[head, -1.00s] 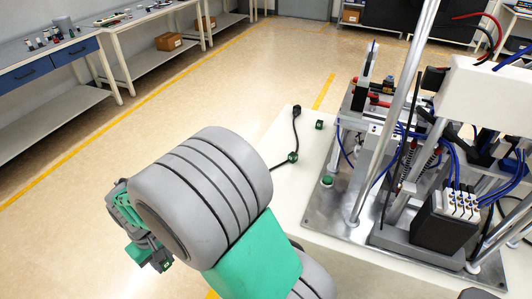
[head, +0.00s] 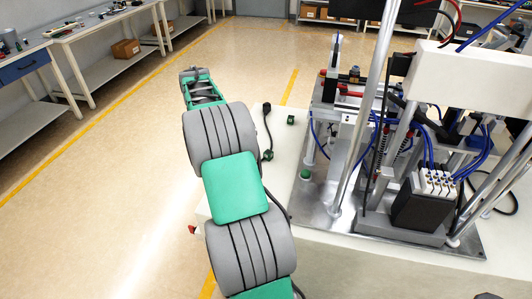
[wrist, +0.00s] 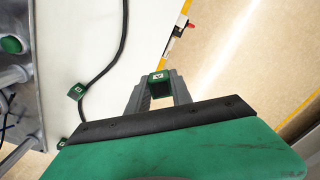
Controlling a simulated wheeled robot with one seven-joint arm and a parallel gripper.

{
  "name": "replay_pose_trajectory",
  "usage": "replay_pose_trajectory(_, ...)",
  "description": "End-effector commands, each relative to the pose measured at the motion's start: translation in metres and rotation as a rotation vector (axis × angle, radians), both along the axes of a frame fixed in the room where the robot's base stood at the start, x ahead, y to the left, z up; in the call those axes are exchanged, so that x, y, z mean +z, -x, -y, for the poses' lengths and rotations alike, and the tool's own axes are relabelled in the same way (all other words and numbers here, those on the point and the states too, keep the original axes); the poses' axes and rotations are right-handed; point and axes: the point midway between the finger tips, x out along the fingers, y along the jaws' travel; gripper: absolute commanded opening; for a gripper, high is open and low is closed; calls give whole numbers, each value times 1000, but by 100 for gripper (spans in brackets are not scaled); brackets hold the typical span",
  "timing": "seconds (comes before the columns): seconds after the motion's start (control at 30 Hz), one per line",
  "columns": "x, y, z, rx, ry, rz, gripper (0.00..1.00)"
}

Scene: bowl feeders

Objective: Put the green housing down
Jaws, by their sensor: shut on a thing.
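My gripper (wrist: 158,88) is shut on the green housing (wrist: 158,76) in the wrist view, a small green block with a pale mark on its end. It shows over the border between the white table (wrist: 100,20) and the floor. I cannot tell its height above the table. In the head view my own arm, stretched away from me, hides the housing and the fingertips.
Two other small green blocks lie on the table, one by the black cable (head: 267,155) and one farther back (head: 291,119). A metal machine on a plate (head: 325,212) with a green button (head: 305,174) fills the table's right. Some white tabletop beside the cable is bare.

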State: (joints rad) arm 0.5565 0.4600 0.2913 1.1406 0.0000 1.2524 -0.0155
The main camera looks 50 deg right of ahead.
Motion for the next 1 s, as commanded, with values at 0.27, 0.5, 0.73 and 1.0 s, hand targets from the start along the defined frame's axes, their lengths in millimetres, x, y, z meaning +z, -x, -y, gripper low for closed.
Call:
replay_pose_trajectory(0.27,24,35,129,-203,2,1,0)
replay_pose_trajectory(0.5,25,55,144,-234,1,1,0)
replay_pose_trajectory(0.73,5,101,132,-234,0,1,0)
replay_pose_trajectory(1.0,-35,153,119,-232,0,0,0)
